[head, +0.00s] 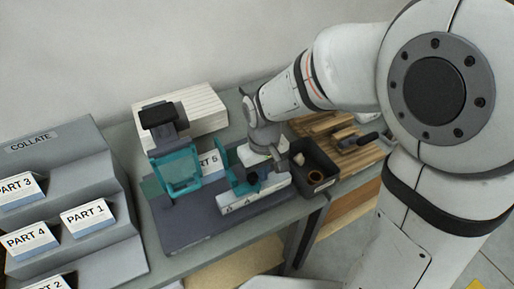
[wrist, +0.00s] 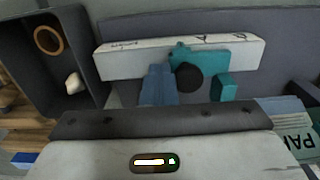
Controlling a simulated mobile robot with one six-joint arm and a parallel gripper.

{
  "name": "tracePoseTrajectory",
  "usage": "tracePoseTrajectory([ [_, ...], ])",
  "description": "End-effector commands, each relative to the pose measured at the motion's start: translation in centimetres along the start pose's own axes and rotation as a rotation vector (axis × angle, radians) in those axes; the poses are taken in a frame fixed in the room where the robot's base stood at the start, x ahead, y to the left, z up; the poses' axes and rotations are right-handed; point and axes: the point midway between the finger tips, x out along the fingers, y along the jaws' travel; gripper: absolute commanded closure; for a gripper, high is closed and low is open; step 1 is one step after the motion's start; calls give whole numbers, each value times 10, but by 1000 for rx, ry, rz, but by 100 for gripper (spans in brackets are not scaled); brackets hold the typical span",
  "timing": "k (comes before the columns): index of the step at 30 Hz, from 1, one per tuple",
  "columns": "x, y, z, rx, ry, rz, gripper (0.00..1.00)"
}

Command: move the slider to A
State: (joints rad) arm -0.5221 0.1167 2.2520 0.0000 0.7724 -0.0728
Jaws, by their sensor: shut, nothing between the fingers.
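The slider is a teal block (wrist: 208,62) with a round black knob (wrist: 188,77) on a white bar (wrist: 120,60). The bar has dark letter-like marks on its right part in the wrist view and small writing towards its left; I cannot read them surely. In the head view the white bar (head: 236,203) lies at the front of a grey base, with the black knob (head: 253,178) above it. My gripper (wrist: 157,72) is shut and empty, its bluish fingers just left of the knob in the wrist view. I cannot tell whether they touch it.
A dark bin (head: 315,166) with a ring and a pale lump stands close beside the bar. A teal frame (head: 181,174) and a PART 5 card (head: 210,163) stand on the other side. A grey COLLATE rack (head: 60,190) with cards is at the left.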

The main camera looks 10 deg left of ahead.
Motion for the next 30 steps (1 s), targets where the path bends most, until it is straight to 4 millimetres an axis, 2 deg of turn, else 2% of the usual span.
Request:
tracePoseTrajectory([
  [20,1,-28,0,-1,-2,0,100],
  [30,1,-21,0,1,-2,0,100],
])
